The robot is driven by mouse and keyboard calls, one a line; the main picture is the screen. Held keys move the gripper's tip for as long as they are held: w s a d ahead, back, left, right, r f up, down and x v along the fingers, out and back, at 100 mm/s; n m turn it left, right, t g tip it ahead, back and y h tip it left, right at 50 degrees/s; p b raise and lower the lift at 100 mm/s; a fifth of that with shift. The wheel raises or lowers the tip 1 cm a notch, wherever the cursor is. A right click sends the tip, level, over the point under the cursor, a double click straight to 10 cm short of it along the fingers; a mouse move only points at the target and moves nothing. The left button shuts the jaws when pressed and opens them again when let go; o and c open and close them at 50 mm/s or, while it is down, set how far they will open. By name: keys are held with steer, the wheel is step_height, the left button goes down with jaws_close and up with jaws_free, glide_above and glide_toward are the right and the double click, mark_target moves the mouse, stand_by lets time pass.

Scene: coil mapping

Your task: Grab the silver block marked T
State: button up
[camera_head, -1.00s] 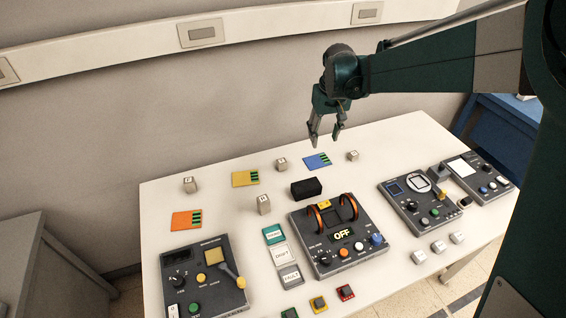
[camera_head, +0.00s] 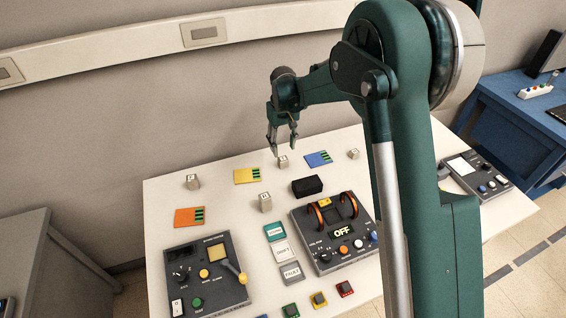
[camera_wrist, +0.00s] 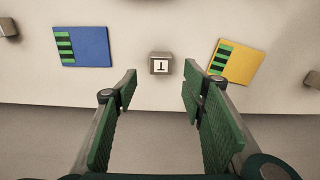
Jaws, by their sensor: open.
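The silver block marked T (camera_wrist: 161,64) stands on the table in the wrist view, with a black T on its white top label. It lies just beyond my gripper (camera_wrist: 158,85), centred between the two open fingers and apart from them. In the head view the same block (camera_head: 283,162) stands between the yellow and blue cards. My gripper (camera_head: 282,150) is above it there, with fingers open and pointing down, and nothing is held.
A blue card (camera_wrist: 84,47) and a yellow card (camera_wrist: 236,62) flank the block. Other silver blocks (camera_head: 265,203) (camera_head: 192,182) (camera_head: 353,154) stand around. A black box (camera_head: 307,186) and a coil panel (camera_head: 335,238) are nearer the front of the white table (camera_head: 225,220).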

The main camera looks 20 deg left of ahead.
mark_target(283, 159)
steer(key=shift+a+f, duration=0.15)
steer(key=shift+f, duration=1.25)
steer(key=shift+s+f+b, duration=0.15)
steer(key=shift+f+b, duration=0.35)
steer(key=shift+f, duration=2.1)
steer(key=c, duration=1)
